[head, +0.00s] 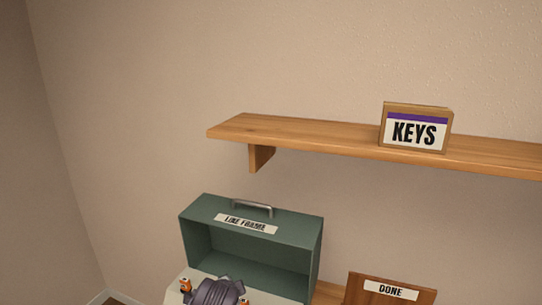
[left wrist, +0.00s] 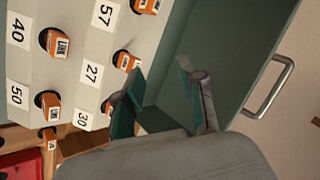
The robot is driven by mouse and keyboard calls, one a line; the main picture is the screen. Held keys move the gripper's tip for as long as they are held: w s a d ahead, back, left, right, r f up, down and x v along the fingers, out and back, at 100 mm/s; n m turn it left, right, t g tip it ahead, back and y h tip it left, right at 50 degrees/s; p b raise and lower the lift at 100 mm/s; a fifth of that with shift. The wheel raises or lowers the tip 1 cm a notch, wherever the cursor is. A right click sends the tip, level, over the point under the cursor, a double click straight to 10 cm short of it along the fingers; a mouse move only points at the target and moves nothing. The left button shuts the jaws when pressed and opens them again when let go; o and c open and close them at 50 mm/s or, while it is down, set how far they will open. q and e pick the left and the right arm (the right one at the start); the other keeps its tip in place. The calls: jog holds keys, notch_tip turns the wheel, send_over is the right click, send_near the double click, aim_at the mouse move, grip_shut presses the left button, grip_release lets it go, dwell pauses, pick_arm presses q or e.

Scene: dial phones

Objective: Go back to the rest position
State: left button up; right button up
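My left gripper (left wrist: 160,95) is seen in the left wrist view with its two fingers apart and nothing between them. It is near the green line frame box (left wrist: 222,70), beside a pale panel (left wrist: 85,60) with numbered labels and orange plugs (left wrist: 57,43). In the head view the line frame box (head: 265,220) stands below the shelf, and a dark rounded part (head: 215,292), probably of my left arm, shows before it. The gripper's fingers are not visible there. My right gripper is in neither view.
A wooden shelf (head: 300,138) on the wall carries a KEYS sign (head: 415,130). A wooden DONE holder (head: 390,290) stands right of the box. A red item (left wrist: 20,165) shows at the lower left of the left wrist view. The wall above the shelf is clear.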

pick_arm(q)
jog(key=s+a+f+n+g, duration=0.1)
jog(key=s+a+f+n, duration=0.25)
jog(key=s, duration=0.55)
jog(key=s+a+f+n+g, duration=0.2)
jog(key=s+f, duration=0.3)
jog(key=s, duration=0.3)
jog(key=s+a+n+g, duration=0.35)
jog(key=s+n, duration=0.25)
jog(key=s, duration=1.4)
notch_tip(320, 180, down, 33)
jog(key=s+b, duration=0.2)
jog(key=b, duration=0.3)
jog(key=s+a+f+g+b, duration=0.1)
jog(key=s+a+f+b, duration=0.1)
jog(key=s+f, duration=1.3)
notch_tip(320, 180, down, 2)
jog(key=shift+a+m+g, duration=0.35)
jog(key=shift+a+m, duration=0.1)
jog(key=shift+a, duration=0.2)
jog(key=shift+s, duration=0.1)
